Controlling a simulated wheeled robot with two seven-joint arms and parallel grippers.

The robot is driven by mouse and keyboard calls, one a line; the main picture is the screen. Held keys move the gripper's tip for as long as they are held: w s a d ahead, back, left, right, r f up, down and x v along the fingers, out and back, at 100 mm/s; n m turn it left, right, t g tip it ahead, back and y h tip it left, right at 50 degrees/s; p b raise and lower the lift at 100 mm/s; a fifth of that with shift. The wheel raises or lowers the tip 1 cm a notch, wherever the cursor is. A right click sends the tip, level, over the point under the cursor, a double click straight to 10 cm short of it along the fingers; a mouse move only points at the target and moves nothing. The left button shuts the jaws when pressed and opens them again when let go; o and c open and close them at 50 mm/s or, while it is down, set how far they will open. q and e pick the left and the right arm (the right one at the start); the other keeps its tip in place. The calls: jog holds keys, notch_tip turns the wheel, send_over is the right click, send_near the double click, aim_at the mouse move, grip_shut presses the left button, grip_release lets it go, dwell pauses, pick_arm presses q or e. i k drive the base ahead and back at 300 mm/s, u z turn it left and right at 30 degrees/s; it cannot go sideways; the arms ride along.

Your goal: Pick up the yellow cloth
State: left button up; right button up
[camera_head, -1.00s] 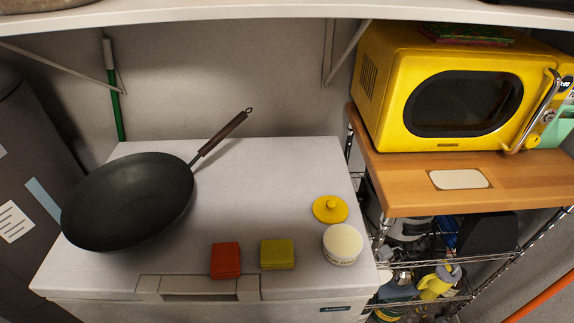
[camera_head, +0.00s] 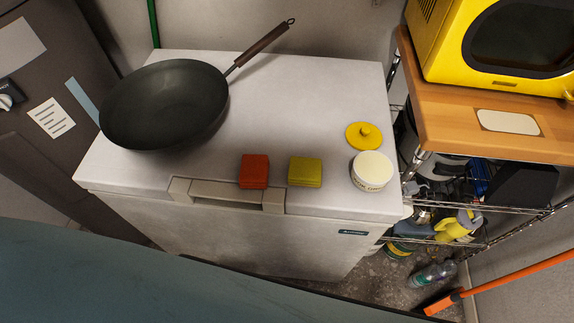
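The yellow cloth (camera_head: 305,171) is a small folded square lying flat near the front edge of the white chest-like appliance (camera_head: 300,95). A similar red folded cloth (camera_head: 255,170) lies just to its left, a small gap apart. A white round jar (camera_head: 371,171) stands to its right. Neither of my grippers shows in the head view.
A large dark pan (camera_head: 163,105) fills the left of the white top. A yellow lid (camera_head: 364,136) lies behind the jar. A wooden shelf (camera_head: 450,125) with a yellow microwave (camera_head: 510,45) stands at right. An orange-handled tool (camera_head: 510,279) leans at lower right.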

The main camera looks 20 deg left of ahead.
aim_at(305, 171)
jog(key=u, duration=3.1)
jog(key=k, duration=1.1)
jog(key=z, duration=0.6)
